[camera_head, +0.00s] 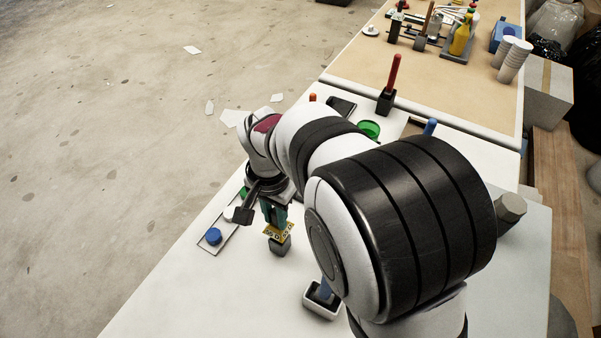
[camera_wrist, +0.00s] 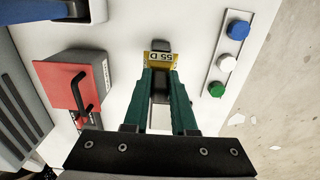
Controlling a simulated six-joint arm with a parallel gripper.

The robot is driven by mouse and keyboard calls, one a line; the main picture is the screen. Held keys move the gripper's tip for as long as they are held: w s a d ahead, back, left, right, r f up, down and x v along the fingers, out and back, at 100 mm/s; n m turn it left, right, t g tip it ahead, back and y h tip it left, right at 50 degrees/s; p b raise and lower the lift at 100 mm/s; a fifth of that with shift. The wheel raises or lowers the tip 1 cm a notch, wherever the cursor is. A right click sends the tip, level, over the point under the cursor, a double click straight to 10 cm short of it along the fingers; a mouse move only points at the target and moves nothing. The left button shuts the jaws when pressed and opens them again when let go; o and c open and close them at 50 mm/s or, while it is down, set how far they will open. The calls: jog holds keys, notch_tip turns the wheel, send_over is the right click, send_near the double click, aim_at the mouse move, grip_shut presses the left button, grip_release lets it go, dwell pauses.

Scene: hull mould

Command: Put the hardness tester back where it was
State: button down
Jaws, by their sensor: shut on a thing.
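My gripper (camera_head: 274,216) reaches down over the white table, left of my arm. In the wrist view its two teal fingers (camera_wrist: 162,78) are shut on a dark, narrow thing that I take to be the hardness tester (camera_wrist: 160,88); the fingers hide much of it. A yellow piece marked "55 D" (camera_wrist: 160,57) sits at the fingertips. The yellow piece also shows in the head view (camera_head: 279,232), just above a dark grey block (camera_head: 280,247). I cannot tell whether the tester touches the block or the table.
A strip (camera_wrist: 226,58) with blue, white and green round pieces lies beside the gripper. A red-topped box (camera_wrist: 78,82) with a black hooked part stands on the other side. A white tray (camera_head: 322,308) with a blue piece is near my arm. The table's front left is clear.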

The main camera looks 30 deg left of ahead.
aim_at(276, 225)
jog(key=shift+f, duration=1.85)
jog(key=shift+f, duration=0.1)
jog(key=c, duration=0.7)
grip_release()
jog(key=shift+f, duration=0.1)
